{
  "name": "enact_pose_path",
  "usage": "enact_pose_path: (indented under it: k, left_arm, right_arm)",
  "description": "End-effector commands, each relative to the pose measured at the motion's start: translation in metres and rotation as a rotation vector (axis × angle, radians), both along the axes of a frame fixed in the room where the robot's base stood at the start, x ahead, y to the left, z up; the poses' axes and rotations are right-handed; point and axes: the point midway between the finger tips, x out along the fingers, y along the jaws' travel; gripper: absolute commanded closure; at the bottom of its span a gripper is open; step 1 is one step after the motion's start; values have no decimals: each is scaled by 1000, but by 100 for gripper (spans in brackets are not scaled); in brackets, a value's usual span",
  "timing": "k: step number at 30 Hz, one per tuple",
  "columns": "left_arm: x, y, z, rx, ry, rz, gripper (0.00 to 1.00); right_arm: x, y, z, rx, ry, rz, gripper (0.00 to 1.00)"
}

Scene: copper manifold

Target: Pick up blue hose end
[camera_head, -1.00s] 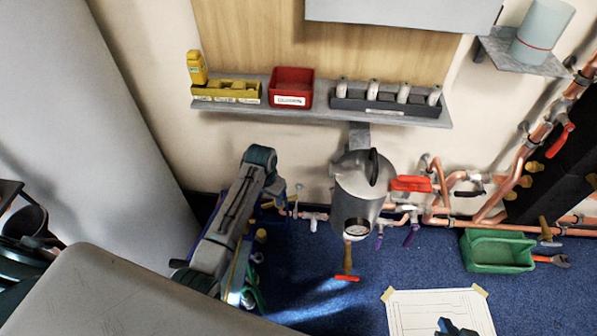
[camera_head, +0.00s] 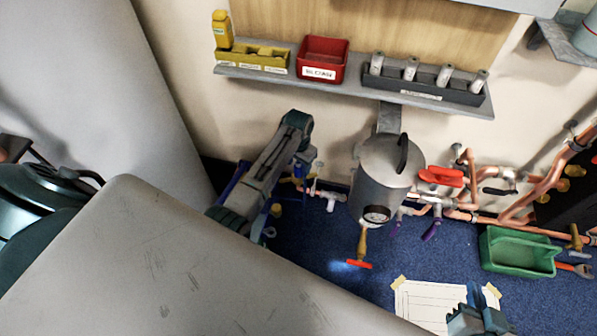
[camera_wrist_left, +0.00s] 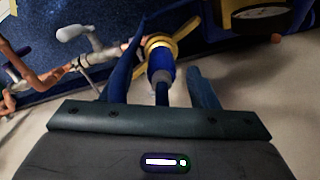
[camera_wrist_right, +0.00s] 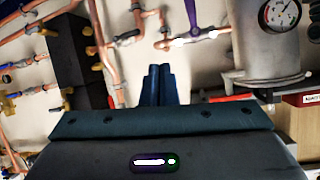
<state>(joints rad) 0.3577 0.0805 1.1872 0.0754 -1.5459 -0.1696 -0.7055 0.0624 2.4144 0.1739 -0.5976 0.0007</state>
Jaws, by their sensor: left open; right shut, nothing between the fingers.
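The blue hose end (camera_wrist_left: 160,65) shows in the left wrist view, with a grey collar and a dark hose below it and a yellow ring-like part around or behind its top. My left gripper (camera_wrist_left: 166,52) is open, with one finger on each side of the hose end; I cannot tell whether either finger touches it. In the head view, my left gripper (camera_head: 300,172) points down beside the pipes near the wall, and the hose end is hard to make out there. My right gripper (camera_head: 481,306) is shut and empty above the paper sheet; its closed fingers also show in the right wrist view (camera_wrist_right: 160,75).
A grey tank with a gauge (camera_head: 383,180) stands right of my left gripper. Copper pipes (camera_head: 490,160) with valves run along the wall. A shelf (camera_head: 350,82) with bins hangs above. A green crate (camera_head: 515,252) and a paper sheet (camera_head: 425,305) lie on the blue floor.

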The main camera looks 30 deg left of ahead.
Motion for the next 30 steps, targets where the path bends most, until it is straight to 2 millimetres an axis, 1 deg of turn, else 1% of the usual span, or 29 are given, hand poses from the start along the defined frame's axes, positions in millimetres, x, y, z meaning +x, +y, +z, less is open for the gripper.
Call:
enact_pose_path:
  k: [1,6,9,13,18,24,26,30]
  left_arm:
    - [0,0,-7,0,2,0,46]
    - [2,2,-21,0,2,0,46]
    - [2,2,-30,0,1,0,46]
    - [2,2,-39,0,2,0,46]
    - [2,2,-43,0,-1,0,46]
    - [2,2,-43,0,0,0,46]
    - [2,2,-43,0,0,0,56]
    - [2,2,-43,0,0,0,83]
  right_arm:
    - [7,-1,6,-4,-48,-4,100]
    - [28,-5,37,-16,-230,-19,100]
    - [37,-7,56,-23,-333,-27,100]
    - [44,-9,76,-29,-438,-33,100]
    - [47,-10,87,-33,-495,-37,100]
    - [47,-10,88,-33,-497,-37,100]
    - [47,-10,88,-33,-496,-37,100]
    - [47,-10,88,-33,-496,-37,100]
